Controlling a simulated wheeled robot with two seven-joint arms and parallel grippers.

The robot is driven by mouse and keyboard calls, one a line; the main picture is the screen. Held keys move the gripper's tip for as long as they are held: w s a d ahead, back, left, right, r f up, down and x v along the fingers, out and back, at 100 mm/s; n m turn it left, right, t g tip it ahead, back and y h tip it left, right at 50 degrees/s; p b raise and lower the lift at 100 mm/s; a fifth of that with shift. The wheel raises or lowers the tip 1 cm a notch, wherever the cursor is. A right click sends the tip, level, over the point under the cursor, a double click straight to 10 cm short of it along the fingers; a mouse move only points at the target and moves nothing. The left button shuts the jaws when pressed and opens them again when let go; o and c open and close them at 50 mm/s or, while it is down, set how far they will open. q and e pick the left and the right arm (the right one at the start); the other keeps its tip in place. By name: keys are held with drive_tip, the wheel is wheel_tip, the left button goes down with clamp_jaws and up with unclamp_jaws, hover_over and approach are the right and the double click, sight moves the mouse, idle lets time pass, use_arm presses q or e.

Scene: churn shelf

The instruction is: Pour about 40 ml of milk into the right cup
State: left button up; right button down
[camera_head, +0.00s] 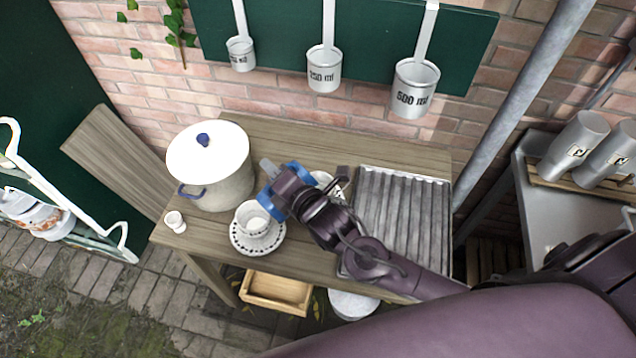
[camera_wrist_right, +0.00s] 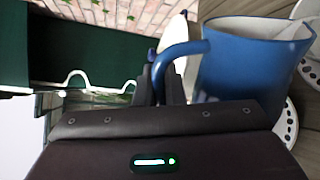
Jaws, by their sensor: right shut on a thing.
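My right gripper (camera_head: 290,188) is shut on the handle of a blue enamel jug (camera_wrist_right: 245,75) and holds it above the table. The gripper hides most of the jug in the head view. In the right wrist view its pale rim and inside show; no milk can be made out. A white cup (camera_head: 248,211) stands on a dotted saucer (camera_head: 258,247) just left of and below the gripper. A second white cup (camera_head: 324,178) is partly hidden behind the gripper, to its right. My left gripper is not in view.
The wooden table (camera_head: 330,138) also bears a lidded white pot (camera_head: 222,180), a small white egg cup (camera_head: 175,221) at the left edge and a ribbed metal drainer (camera_head: 405,190) at right. Measuring ladles (camera_head: 411,90) hang behind. A wooden box (camera_head: 277,291) is below the front edge.

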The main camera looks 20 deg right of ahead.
sight(267, 189)
drive_tip(key=shift+d+m, duration=0.15)
drive_tip(key=shift+m, duration=0.15)
idle(1.1)
drive_tip(key=shift+s+a+r+n+p, duration=0.15)
drive_tip(key=shift+s+a+n+p, duration=0.05)
drive_tip(key=shift+a+n, duration=0.3)
drive_tip(key=shift+s+a+r+n+p, duration=0.1)
drive_tip(key=shift+s+a+n+p, duration=0.1)
drive_tip(key=shift+a+n, duration=0.25)
drive_tip(key=shift+a+f+n+b, duration=0.2)
drive_tip(key=shift+f+n+b, duration=0.15)
drive_tip(key=shift+f, duration=0.2)
drive_tip(key=shift+s+a+f+h, duration=0.1)
drive_tip(key=shift+f+h, duration=0.2)
drive_tip(key=shift+s+a+n+t+p, duration=0.1)
drive_tip(key=shift+a+n+t+p, duration=0.1)
drive_tip(key=shift+n+t+p, duration=0.35)
drive_tip(key=shift+s+a+f+n, duration=0.1)
drive_tip(key=shift+a+n, duration=0.05)
drive_tip(key=shift+n, duration=0.4)
